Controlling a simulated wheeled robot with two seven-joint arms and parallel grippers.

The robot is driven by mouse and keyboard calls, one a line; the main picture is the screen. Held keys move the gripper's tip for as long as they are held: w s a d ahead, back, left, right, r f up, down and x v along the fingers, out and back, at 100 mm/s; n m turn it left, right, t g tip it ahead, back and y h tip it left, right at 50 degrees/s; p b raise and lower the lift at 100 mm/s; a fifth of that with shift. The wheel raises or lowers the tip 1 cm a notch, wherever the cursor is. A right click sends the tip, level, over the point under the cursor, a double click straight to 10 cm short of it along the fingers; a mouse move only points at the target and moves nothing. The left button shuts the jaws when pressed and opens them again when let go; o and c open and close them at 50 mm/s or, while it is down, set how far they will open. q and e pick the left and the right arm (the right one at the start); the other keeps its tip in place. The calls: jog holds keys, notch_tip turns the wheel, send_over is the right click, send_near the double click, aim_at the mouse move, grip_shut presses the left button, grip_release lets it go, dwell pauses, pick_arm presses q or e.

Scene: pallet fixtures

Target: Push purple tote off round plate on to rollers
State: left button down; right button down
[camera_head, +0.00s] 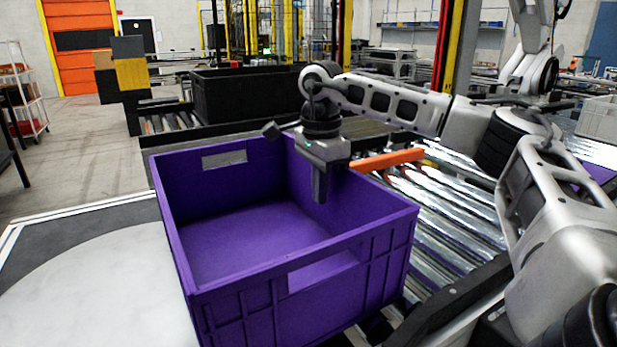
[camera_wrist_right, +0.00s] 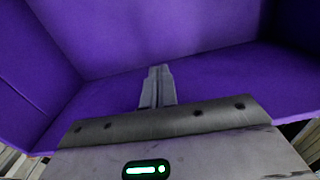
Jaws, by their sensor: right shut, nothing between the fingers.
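The purple tote (camera_head: 255,280) is open-topped and looks empty. It stands upright, with its left part beside or over the pale round plate (camera_head: 85,285) and its right side at the metal rollers (camera_head: 450,215). My right gripper (camera_head: 319,195) points down inside the tote near its right wall, fingers shut with nothing between them. In the right wrist view the shut fingers (camera_wrist_right: 158,85) show against the purple tote interior (camera_wrist_right: 150,30). I cannot tell whether they touch the wall. My left gripper is not in view.
An orange bar (camera_head: 388,160) lies across the rollers just right of the tote. A black tote (camera_head: 245,95) stands on a conveyor behind. A yellow post (camera_head: 455,45) rises at the back. Open floor (camera_head: 80,165) lies at the left.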

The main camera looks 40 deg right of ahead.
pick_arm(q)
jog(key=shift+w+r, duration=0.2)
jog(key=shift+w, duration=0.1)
pick_arm(e)
jog(key=shift+s+d, duration=0.15)
jog(key=shift+d, duration=0.5)
